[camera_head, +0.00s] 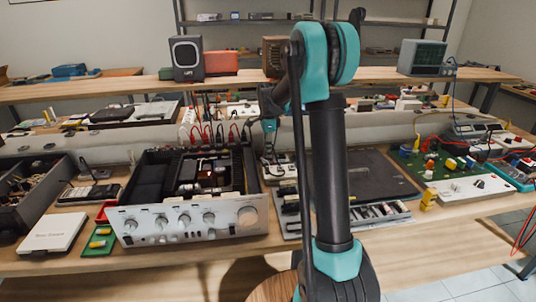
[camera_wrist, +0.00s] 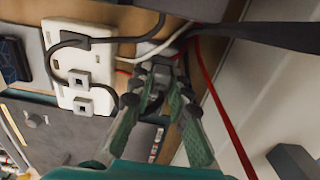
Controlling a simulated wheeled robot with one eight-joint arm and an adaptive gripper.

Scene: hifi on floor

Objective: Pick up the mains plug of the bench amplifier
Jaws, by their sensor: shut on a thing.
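The bench amplifier (camera_head: 190,222) stands open-topped on the bench, its silver knobbed front towards me. In the wrist view my gripper (camera_wrist: 161,84) is shut on a small dark piece, apparently the mains plug (camera_wrist: 159,76), between its green-grey fingers. The fingers hide much of the piece, and I cannot tell which cord leads to it. In the head view my fingertips are hard to make out, low behind the amplifier's right rear corner.
A white socket block (camera_wrist: 75,62) with a looped black cord lies left of my gripper. Red and white wires (camera_wrist: 215,85) run close by. A dark flat unit (camera_head: 365,175) and a green circuit board (camera_head: 462,183) lie right of the amplifier.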

